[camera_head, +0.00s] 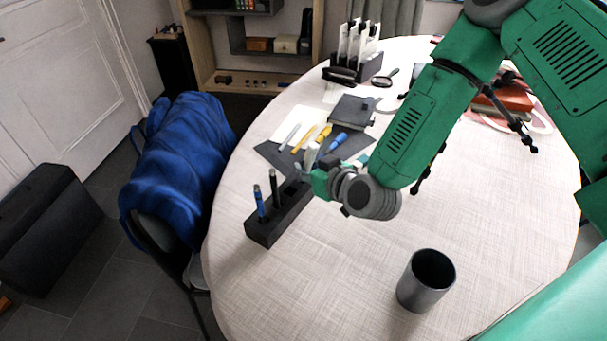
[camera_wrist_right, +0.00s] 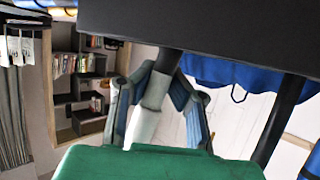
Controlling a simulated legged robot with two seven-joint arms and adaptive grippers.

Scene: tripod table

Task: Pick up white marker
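A black marker block (camera_head: 277,213) stands on the table, holding a blue marker (camera_head: 260,202) and a black marker (camera_head: 273,186). My right gripper (camera_head: 309,172) is at the block's far right end. In the wrist view a white marker (camera_wrist_right: 146,122) with a dark section points away from the block (camera_wrist_right: 200,22). The fingers of my right gripper (camera_wrist_right: 163,85) lie around or behind this marker, their tips close to it; whether they press on it cannot be told. My left gripper is not in view.
A grey cup (camera_head: 426,281) stands on the table (camera_head: 330,290) near the front. Behind the block lie a dark mat with several pens, a dark notebook (camera_head: 352,112) and a black holder (camera_head: 366,66). A chair with a blue cloth (camera_head: 180,165) stands left of the table.

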